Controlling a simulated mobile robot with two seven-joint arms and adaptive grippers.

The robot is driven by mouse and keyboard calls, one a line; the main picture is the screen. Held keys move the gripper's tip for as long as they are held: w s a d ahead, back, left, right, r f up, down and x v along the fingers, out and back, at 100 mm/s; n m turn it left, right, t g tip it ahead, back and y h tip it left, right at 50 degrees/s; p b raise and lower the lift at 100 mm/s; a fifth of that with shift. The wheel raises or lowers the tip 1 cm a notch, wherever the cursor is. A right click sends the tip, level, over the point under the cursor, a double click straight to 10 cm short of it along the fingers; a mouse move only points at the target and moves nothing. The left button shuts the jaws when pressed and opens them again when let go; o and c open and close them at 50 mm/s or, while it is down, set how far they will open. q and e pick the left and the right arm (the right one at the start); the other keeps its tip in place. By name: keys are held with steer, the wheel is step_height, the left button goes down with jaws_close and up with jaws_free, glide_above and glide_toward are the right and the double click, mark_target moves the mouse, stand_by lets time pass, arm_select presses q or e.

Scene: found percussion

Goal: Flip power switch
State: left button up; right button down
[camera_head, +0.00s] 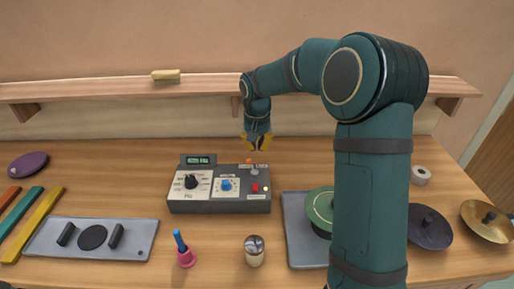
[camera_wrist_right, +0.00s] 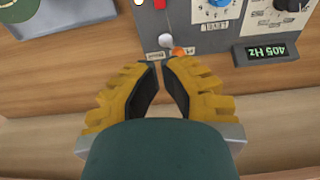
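The grey control box (camera_head: 218,202) stands on the wooden table in the head view, with a lit green display (camera_head: 198,160), a black knob and a blue knob. A silver toggle switch (camera_head: 254,171) is at its right back, with a small orange light (camera_head: 250,161) beside it. In the wrist view the switch (camera_wrist_right: 166,41) and orange light (camera_wrist_right: 178,51) lie just beyond the fingertips. My right gripper (camera_head: 257,147) is behind the box, apart from the switch. Its yellow fingers (camera_wrist_right: 161,63) nearly meet at the tips, with nothing between them. My left gripper is out of view.
A wooden shelf (camera_head: 120,90) runs along the wall behind. A pink holder (camera_head: 186,258) and a metal-topped shaker (camera_head: 254,252) stand in front of the box. A grey tray (camera_head: 300,245) with a green disc (camera_head: 318,208) is at right, partly hidden by my arm.

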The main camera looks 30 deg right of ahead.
mark_target(258, 187)
steer(key=shift+s+a+r+g+y+b, duration=0.1)
steer(key=shift+s+r+g+y+b, duration=0.1)
steer(key=shift+g+y+b, duration=0.35)
steer(key=shift+s+r+g+y+b, duration=0.2)
steer(key=shift+g+y+b, duration=0.1)
steer(key=shift+g, duration=0.35)
steer(key=shift+f, duration=0.1)
steer(key=f, duration=0.4)
steer(key=s+f+b, duration=0.1)
steer(key=f, duration=0.4)
steer(key=s+a+f+b, duration=0.1)
steer(key=f, duration=0.3)
steer(key=shift+f, duration=0.35)
